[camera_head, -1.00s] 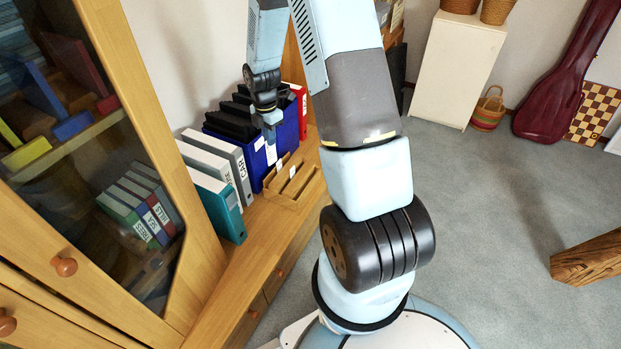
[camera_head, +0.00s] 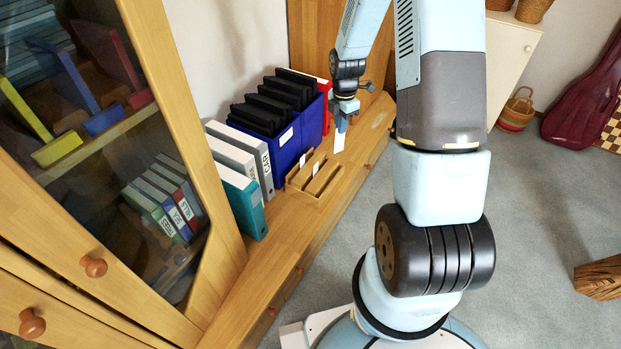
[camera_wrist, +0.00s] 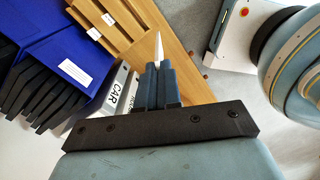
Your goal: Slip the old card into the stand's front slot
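My gripper (camera_head: 341,124) points down and is shut on a plain white card (camera_head: 339,142), which hangs below the fingertips. In the wrist view the gripper (camera_wrist: 157,82) shows closed fingers with the card (camera_wrist: 158,48) sticking out edge-on. The wooden stand (camera_head: 325,186) lies on the shelf top, left of and below the card in the head view; it also shows at the top of the wrist view (camera_wrist: 122,38). Two small white pieces stand in it, one nearer (camera_head: 316,168) and one behind (camera_head: 302,160). The held card is apart from the stand.
Blue boxes (camera_head: 287,152) with black folders stand behind the stand. White and teal binders (camera_head: 246,203) stand left of it. A glass-doored cabinet (camera_head: 225,240) is at the left. The wooden shelf top (camera_head: 357,147) right of the stand is clear.

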